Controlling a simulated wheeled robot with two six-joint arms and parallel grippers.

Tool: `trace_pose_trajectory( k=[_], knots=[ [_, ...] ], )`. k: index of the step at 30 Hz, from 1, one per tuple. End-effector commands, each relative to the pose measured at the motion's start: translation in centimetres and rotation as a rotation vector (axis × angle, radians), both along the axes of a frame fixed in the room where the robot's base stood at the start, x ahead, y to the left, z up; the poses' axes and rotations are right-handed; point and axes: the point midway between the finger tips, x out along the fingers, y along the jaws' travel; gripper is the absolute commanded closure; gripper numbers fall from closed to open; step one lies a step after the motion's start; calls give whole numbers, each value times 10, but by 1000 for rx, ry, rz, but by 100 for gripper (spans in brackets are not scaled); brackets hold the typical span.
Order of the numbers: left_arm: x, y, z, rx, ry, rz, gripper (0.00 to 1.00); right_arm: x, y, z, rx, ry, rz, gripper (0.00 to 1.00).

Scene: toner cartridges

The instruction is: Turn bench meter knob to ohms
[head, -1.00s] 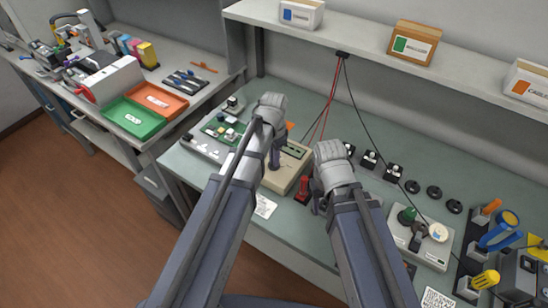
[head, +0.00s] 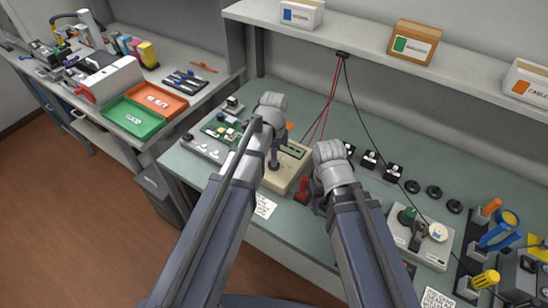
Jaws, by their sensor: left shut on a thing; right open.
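The bench meter (head: 283,181) is a beige box with a dark display (head: 293,152), standing on the grey-green bench. My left gripper (head: 273,164) points down over the left part of the meter's face and is shut on the knob, which the fingers and wrist hide. The knob's setting and any ohms mark cannot be read. My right gripper (head: 318,206) is open, just right of the meter beside a red object (head: 304,188); its fingers are largely hidden by its own arm.
A board of switches and a green circuit board (head: 222,131) lie left of the meter. Black blocks (head: 369,159) and round black pieces (head: 433,191) stand at the right. Red and black leads hang behind.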

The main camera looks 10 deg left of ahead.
Motion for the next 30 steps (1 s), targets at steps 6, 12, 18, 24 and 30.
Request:
trace_pose_trajectory(
  k=[6, 12, 18, 24, 30],
  knots=[
    [0, 0, 0, 0, 0, -19, 100, 0, 0, 0, 0, 0, 0, 50],
    [0, 0, 0, 0, 0, -20, 100, 0, 0, 0, 0, 0, 0, 50],
    [0, 0, 0, 0, 0, -20, 80, 0, 0, 0, 0, 0, 0, 50],
    [0, 0, 0, 0, 0, -19, 57, 0, 0, 0, 0, 0, 0, 50],
    [0, 0, 0, 0, 0, -18, 57, 0, 0, 0, 0, 0, 0, 50]
  ],
)
